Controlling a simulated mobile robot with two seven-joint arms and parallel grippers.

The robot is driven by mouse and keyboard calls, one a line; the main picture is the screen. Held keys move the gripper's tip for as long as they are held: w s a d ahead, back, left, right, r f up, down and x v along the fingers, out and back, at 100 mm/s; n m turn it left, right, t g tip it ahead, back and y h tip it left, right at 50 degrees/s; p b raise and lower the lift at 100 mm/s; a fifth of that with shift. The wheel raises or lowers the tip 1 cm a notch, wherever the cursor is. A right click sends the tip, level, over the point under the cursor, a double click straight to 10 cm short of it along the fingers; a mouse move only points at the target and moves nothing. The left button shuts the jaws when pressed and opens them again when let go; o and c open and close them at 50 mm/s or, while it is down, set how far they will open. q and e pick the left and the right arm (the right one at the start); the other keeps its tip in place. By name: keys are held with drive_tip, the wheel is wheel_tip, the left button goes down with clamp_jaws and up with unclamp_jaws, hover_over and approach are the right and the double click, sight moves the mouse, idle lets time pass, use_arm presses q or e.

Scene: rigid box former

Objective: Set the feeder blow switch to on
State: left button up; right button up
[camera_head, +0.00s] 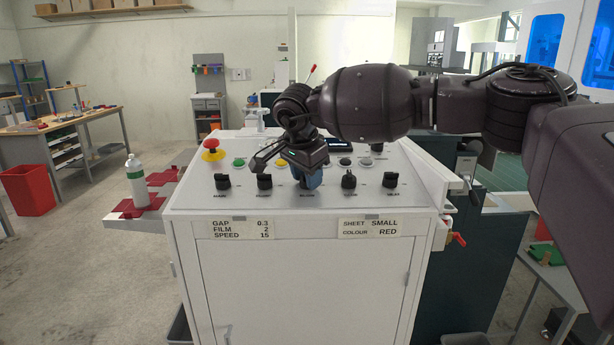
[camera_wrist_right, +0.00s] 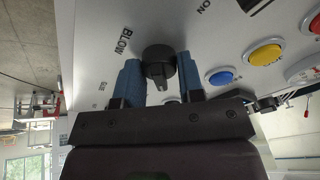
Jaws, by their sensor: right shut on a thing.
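The feeder blow switch is a black rotary knob (camera_wrist_right: 159,66), with the word BLOW printed beside it in the right wrist view. The word ON is printed further right on the panel. My right gripper (camera_head: 307,178) reaches down onto the middle of the knob row in the head view and hides the knob there. In the wrist view its two blue fingers stand on either side of the knob, shut on it. The knob's ridge points toward the gripper body; I cannot tell its setting. My left gripper is not in view.
Other black knobs (camera_head: 223,182) stand in the row on the white panel (camera_head: 200,205). Behind them are a red emergency button (camera_head: 211,144), a green button (camera_head: 239,162) and a yellow button (camera_head: 281,163). A white bottle (camera_head: 135,180) stands left of the cabinet.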

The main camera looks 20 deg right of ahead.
drive_tip(key=m+g, duration=0.1)
drive_tip(key=m, duration=0.3)
drive_tip(key=shift+m, duration=1.4)
drive_tip(key=shift+m+g, duration=0.3)
drive_tip(key=shift+m, duration=0.5)
drive_tip(key=o, duration=0.7)
drive_tip(key=shift+o, duration=0.9)
drive_tip(key=v, duration=1.1)
drive_tip(key=shift+b, duration=0.4)
